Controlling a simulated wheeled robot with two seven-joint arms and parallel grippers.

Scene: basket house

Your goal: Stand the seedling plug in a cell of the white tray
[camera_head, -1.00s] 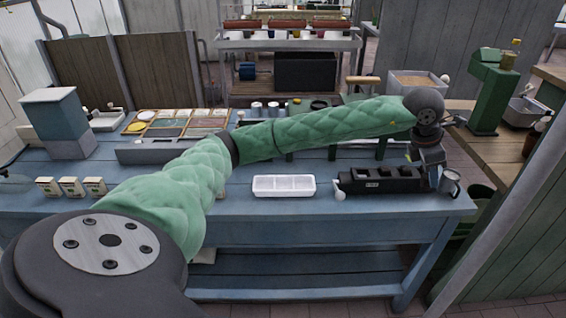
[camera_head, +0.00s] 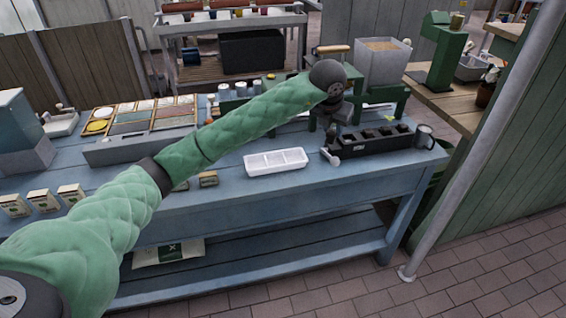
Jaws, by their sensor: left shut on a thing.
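The white tray (camera_head: 252,168) lies on the blue bench, its few shallow cells in a row and looking empty. My left gripper (camera_head: 331,134) hangs above the left end of the black plug tray (camera_head: 372,150), to the right of the white tray and higher than it. It is shut on the seedling plug, which is small, dark and mostly hidden at the jaws, so its tilt cannot be told. The black tray has several dark square cells. My right gripper is not in view.
A grey mug (camera_head: 425,136) stands at the black tray's right end. A pale-knobbed tool (camera_head: 331,157) lies at its left end. Small seed packets (camera_head: 41,201) stand at the left. A grey trough (camera_head: 140,148) lies behind my arm. Bench in front of the white tray is clear.

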